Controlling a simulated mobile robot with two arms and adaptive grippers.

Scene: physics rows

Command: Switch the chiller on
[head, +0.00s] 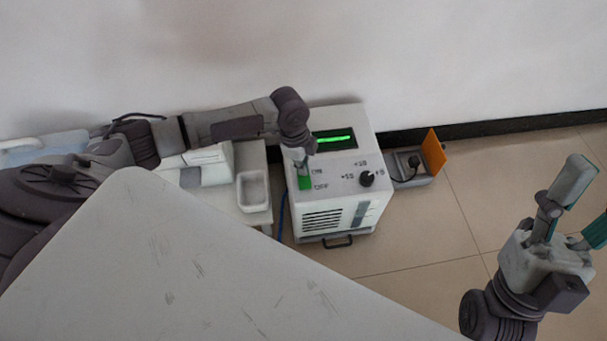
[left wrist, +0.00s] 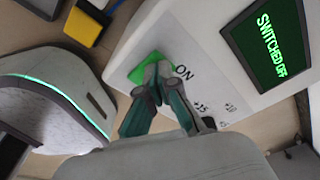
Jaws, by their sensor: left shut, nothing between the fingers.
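The chiller (head: 345,117) is a white box on the floor against the wall, with a dark display (head: 335,139), a black knob (head: 367,179) and a front grille. In the left wrist view the display (left wrist: 268,45) reads "SWITCHED OFF" in green. A green switch (left wrist: 150,66) lies beside the "ON" label; it also shows in the head view (head: 305,184), with "OFF" printed lower down. My left gripper (left wrist: 152,82) is shut and empty, its tips at the switch and partly covering it; contact is hard to tell. My right gripper (head: 584,203) is open and empty, far right.
A socket box (head: 412,181) with an orange lid (head: 433,153) and a black plug stands right of the chiller. A small white tray (head: 253,208) is to its left. A large grey surface (head: 200,270) fills the foreground. Tiled floor (head: 425,235) is free at right.

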